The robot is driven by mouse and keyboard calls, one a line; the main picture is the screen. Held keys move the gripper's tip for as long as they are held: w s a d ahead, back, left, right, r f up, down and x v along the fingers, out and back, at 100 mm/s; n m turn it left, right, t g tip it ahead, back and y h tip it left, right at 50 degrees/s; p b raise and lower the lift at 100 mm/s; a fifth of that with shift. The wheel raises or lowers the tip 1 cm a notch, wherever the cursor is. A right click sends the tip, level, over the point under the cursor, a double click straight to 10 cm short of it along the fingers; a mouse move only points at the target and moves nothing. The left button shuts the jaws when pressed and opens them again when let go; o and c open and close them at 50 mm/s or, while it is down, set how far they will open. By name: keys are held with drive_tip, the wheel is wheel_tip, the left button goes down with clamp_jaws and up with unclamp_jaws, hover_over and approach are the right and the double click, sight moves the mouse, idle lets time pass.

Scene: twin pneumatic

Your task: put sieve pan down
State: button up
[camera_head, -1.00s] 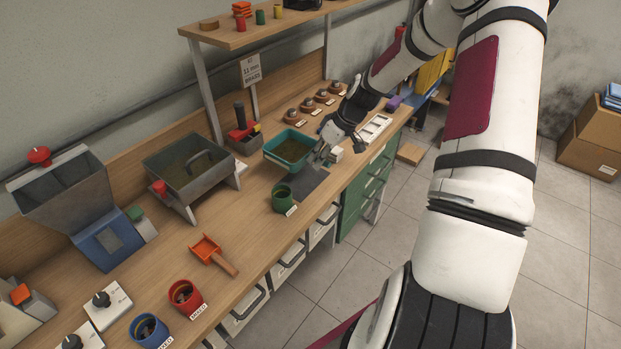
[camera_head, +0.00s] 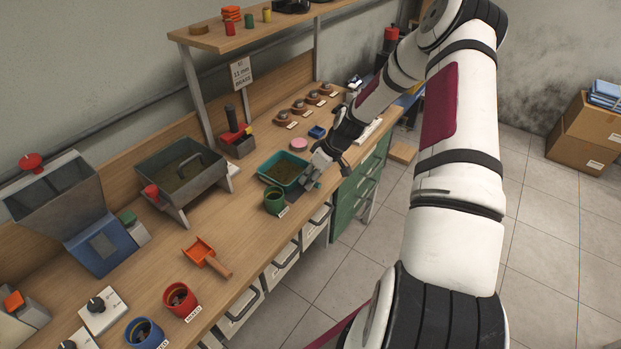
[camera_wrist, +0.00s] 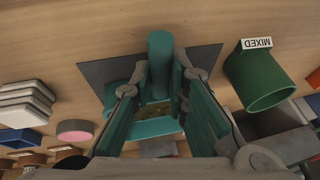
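The sieve pan (camera_head: 283,168) is a teal, square tray with a brownish mesh floor. It sits level at the dark grey mat (camera_head: 292,196) on the bench; I cannot tell whether it touches the mat. In the wrist view its teal handle (camera_wrist: 160,45) stands between my fingertips, and part of the pan (camera_wrist: 155,127) shows between the fingers. My gripper (camera_head: 312,178) is close about the handle, with both fingertips against its sides. It also shows in the wrist view (camera_wrist: 162,75), where the fingers hide much of the pan.
A green cup (camera_head: 274,201) labelled MIXED in the wrist view (camera_wrist: 262,80) stands close beside the mat. A pink disc (camera_head: 299,145) and a blue container (camera_head: 317,131) lie behind the pan. A grey trough (camera_head: 182,172) stands left. The bench's front edge is close.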

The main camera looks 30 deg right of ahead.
drive_tip(key=o, duration=0.4)
drive_tip(key=shift+o, duration=0.2)
drive_tip(key=v, duration=1.1)
drive_tip(key=s+a+r+g+h, duration=0.1)
drive_tip(key=s+a+r+h, duration=0.15)
drive_tip(key=a+r, duration=0.7)
drive_tip(key=s+a+r+m+h, duration=0.1)
drive_tip(key=s+a+r, duration=0.2)
drive_tip(key=r, duration=0.3)
drive_tip(key=s+a+r+h, duration=0.1)
drive_tip(key=s+a+r, duration=0.2)
drive_tip(key=r, duration=0.4)
drive_tip(key=s+a+r+m+t, duration=0.1)
drive_tip(key=s+a+r, duration=0.2)
drive_tip(key=s, duration=0.5)
drive_tip(key=s+a+r+m+t, duration=0.1)
drive_tip(key=s+a+r, duration=0.3)
drive_tip(key=s, duration=0.4)
drive_tip(key=shift+a+r+m+t+y, duration=0.2)
drive_tip(key=shift+a+m+t+y, duration=0.1)
drive_tip(key=shift+a+t+y, duration=0.25)
